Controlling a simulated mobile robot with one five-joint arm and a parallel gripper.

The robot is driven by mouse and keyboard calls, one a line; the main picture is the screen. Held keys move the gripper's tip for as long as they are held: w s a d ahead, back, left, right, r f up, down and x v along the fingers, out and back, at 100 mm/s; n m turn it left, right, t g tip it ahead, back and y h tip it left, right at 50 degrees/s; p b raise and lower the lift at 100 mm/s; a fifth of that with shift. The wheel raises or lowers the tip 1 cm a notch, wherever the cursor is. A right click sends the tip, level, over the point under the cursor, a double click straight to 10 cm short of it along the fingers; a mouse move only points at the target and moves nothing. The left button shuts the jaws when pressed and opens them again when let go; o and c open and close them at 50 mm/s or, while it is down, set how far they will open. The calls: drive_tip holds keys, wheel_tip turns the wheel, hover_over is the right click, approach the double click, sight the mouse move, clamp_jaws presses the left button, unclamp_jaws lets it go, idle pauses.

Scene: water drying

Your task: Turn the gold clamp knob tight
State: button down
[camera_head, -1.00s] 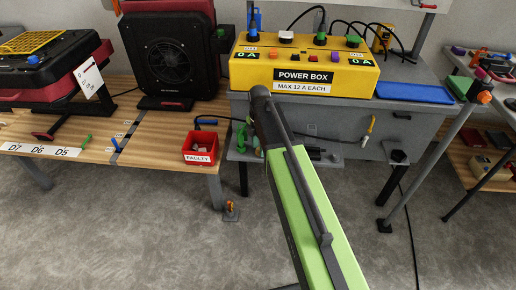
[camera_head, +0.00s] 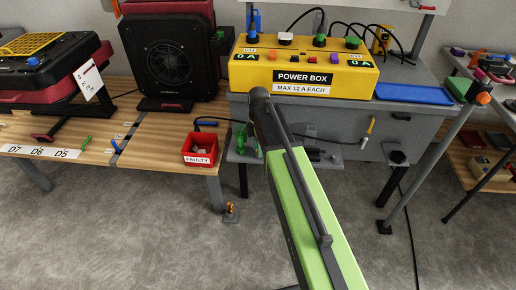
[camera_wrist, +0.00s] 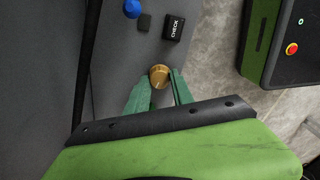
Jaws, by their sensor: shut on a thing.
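The gold clamp knob (camera_wrist: 159,76) shows in the wrist view as a round ridged knob beside a dark grey surface. My gripper (camera_wrist: 160,84) has its green fingers on either side of the knob and is shut on it. In the head view, my green and black arm reaches forward from the lower right, and my gripper shows only as a small green part (camera_head: 241,140), mostly hidden behind the arm. The knob is hidden in the head view.
A yellow power box (camera_head: 304,72) stands on the grey bench. A red FAULTY bin (camera_head: 200,149) is left of my arm.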

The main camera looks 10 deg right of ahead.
drive_tip(key=m, duration=0.7)
drive_tip(key=shift+w, duration=0.2)
drive_tip(key=m, duration=1.5)
drive_tip(key=shift+d+m, duration=0.1)
drive_tip(key=shift+m, duration=0.2)
drive_tip(key=m, duration=0.3)
drive_tip(key=shift+m, duration=0.3)
drive_tip(key=m, duration=0.3)
drive_tip(key=shift+m, duration=0.4)
drive_tip(key=m, duration=0.9)
drive_tip(key=shift+m, duration=0.4)
drive_tip(key=m, duration=0.4)
drive_tip(key=shift+s+m, duration=0.1)
drive_tip(key=shift+m, duration=0.2)
drive_tip(key=m, duration=0.4)
drive_tip(key=shift+m, duration=0.4)
